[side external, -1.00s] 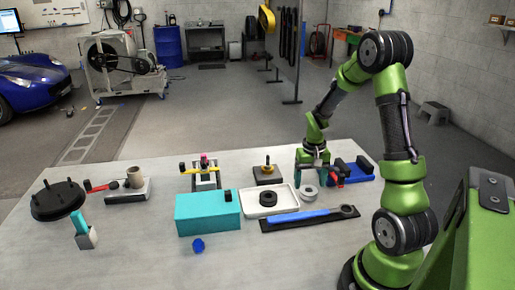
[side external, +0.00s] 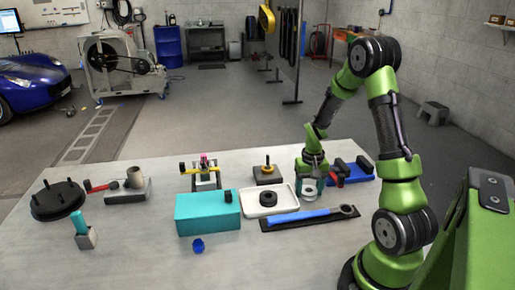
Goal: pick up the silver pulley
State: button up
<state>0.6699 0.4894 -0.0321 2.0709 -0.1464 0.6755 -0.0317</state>
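The silver pulley (side external: 307,191) is a small pale grey ring lying on the table, just right of the white tray. My gripper (side external: 311,183) is low over the table at the pulley, with its fingers down at the pulley's height. The fingers and my wrist cover part of the pulley. I cannot tell whether the fingers touch it or how wide apart they are.
A white tray (side external: 252,210) with a black ring (side external: 268,198) lies left of my gripper. A blue-handled wrench (side external: 305,215) lies in front. A blue base with black blocks (side external: 359,174) and a red part (side external: 336,178) stand close on the right. The front table is mostly clear.

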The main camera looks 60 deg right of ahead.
notch_tip(320, 180, up, 8)
dwell(1.3)
